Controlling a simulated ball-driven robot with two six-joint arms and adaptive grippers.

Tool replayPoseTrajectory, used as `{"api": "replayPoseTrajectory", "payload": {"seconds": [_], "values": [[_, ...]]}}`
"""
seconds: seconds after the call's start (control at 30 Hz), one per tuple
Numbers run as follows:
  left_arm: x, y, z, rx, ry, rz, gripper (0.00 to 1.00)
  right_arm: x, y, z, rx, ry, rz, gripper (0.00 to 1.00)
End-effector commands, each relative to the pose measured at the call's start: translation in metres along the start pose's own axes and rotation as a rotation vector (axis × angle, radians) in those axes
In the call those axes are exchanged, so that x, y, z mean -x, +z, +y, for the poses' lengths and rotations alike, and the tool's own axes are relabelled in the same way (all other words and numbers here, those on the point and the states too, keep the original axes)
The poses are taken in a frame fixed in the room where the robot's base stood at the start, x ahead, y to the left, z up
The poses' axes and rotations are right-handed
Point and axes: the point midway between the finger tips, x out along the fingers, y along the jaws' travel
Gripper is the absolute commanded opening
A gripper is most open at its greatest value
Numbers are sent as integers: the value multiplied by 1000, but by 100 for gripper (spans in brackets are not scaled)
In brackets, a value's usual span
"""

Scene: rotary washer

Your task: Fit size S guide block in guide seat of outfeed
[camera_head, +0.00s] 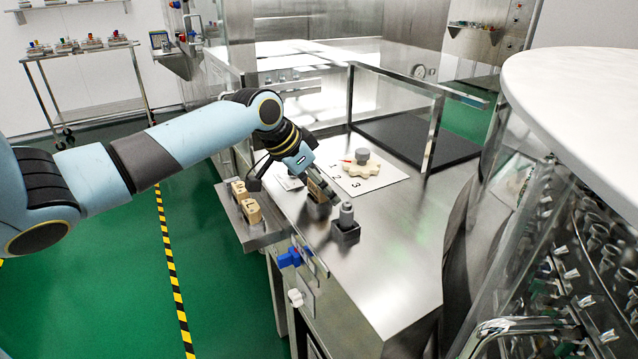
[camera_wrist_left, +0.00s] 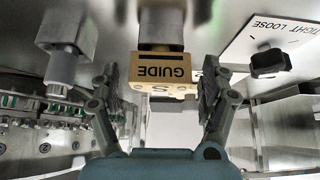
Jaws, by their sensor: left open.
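The tan guide block (camera_wrist_left: 155,70), marked GUIDE with an S below, is between the spread fingers of my left gripper (camera_wrist_left: 158,98) in the wrist view. Gaps show between the block and both fingers. The block meets a grey metal seat (camera_wrist_left: 160,36); how deep it sits is not clear. In the head view my left gripper (camera_head: 320,186) is over the grey seat (camera_head: 318,208) on the steel table, largely hiding the block. My right gripper is not in view.
A grey holder with an upright cylinder (camera_head: 346,220) stands close to the right of the seat. Two more tan blocks (camera_head: 246,203) sit on a side shelf (camera_head: 262,235). A numbered white plate (camera_head: 362,172) with a cream star wheel lies behind. The front tabletop is clear.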

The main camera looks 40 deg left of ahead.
Motion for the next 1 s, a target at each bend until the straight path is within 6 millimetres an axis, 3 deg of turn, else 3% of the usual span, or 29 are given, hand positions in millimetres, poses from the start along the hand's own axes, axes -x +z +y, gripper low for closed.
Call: {"api": "replayPoseTrajectory", "payload": {"seconds": [0.17, 0.6, 1.0], "values": [[10, 1, -1, -2, -2, -1, 79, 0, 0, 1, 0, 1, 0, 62], [98, 2, -2, -7, -5, -5, 79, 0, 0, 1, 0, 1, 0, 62], [120, 0, 0, 0, 1, -1, 79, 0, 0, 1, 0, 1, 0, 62]]}}
